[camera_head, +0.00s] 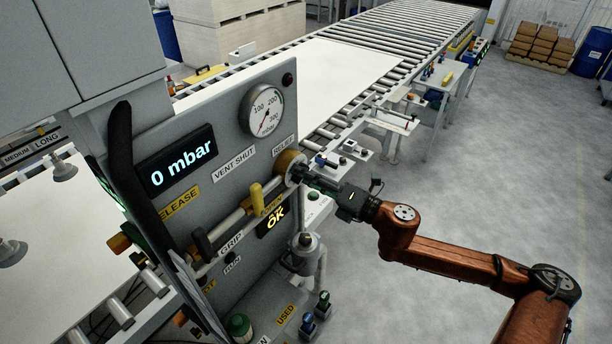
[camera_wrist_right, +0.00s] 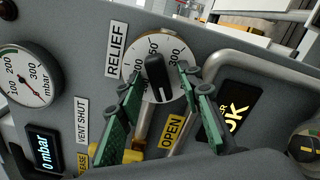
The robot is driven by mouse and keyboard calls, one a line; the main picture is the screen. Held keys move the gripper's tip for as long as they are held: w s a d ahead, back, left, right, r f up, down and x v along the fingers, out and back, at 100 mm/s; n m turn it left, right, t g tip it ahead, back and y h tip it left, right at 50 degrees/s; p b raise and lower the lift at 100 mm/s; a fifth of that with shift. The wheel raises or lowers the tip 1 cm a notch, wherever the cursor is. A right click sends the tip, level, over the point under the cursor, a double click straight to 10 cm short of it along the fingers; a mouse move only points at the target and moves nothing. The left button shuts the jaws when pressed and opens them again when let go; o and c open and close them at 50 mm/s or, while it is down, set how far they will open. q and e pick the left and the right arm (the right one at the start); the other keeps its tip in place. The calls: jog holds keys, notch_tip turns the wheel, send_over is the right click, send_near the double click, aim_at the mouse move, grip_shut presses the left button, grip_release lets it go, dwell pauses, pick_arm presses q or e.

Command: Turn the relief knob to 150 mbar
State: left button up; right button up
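The relief knob (camera_wrist_right: 154,70) is a black grip with a white line, on a round white dial (camera_wrist_right: 133,66) with numbers. The line points toward the lower edge of the wrist picture; the exact setting is hard to read. In the head view the brass-edged dial (camera_head: 287,160) is partly behind my right gripper (camera_head: 304,176). In the right wrist view the green fingers of my right gripper (camera_wrist_right: 158,77) stand apart, one on each side of the knob, with visible gaps. The RELIEF label (camera_wrist_right: 116,49) is beside the dial. I cannot make out my left gripper among dark shapes at left.
The display (camera_head: 182,161) reads 0 mbar, below a round pressure gauge (camera_head: 263,111). A yellow handle (camera_head: 266,199) and a pipe lie close below the knob. An OK display (camera_head: 275,218) is lit.

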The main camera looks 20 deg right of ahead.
grip_shut()
dwell(0.3)
dwell(0.3)
jog(key=shift+r+m+p, duration=0.2)
jog(key=shift+m+p, duration=4.95)
jog(key=shift+m, duration=0.75)
